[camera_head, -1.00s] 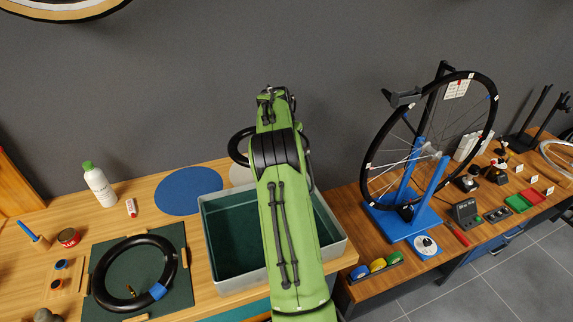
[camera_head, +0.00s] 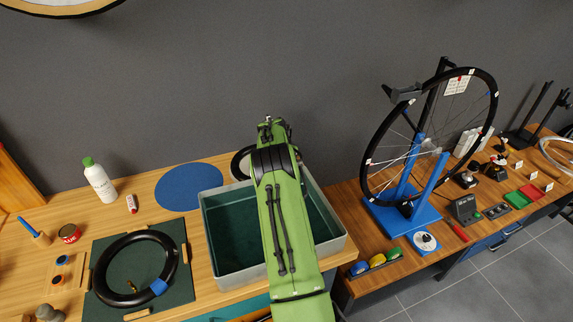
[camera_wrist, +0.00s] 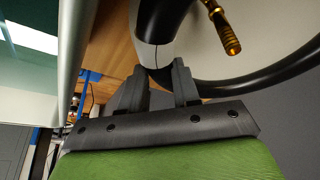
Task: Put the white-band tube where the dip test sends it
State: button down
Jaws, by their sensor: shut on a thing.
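The held tube is a black ring; a pale section (camera_wrist: 153,26), apparently its white band, shows just above my fingers in the wrist view. My gripper (camera_wrist: 156,80) is shut on the tube, and a brass valve stem (camera_wrist: 224,30) sticks out near it. In the head view the tube (camera_head: 236,164) shows at the left of my green arm, behind the dip tank (camera_head: 203,225) and over a pale disc. I cannot tell whether it touches the bench. My arm hides the rest of the tube and my gripper in that view.
A blue disc (camera_head: 189,187) lies bare left of the tank's back. Another black tube (camera_head: 107,293) with a blue band lies on a dark green mat (camera_head: 180,241). A white bottle (camera_head: 100,182) stands behind it. The wheel stand (camera_head: 399,217) is at the right.

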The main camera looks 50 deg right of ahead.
jog(key=c, duration=0.8)
grip_release()
jog(key=shift+f, duration=0.1)
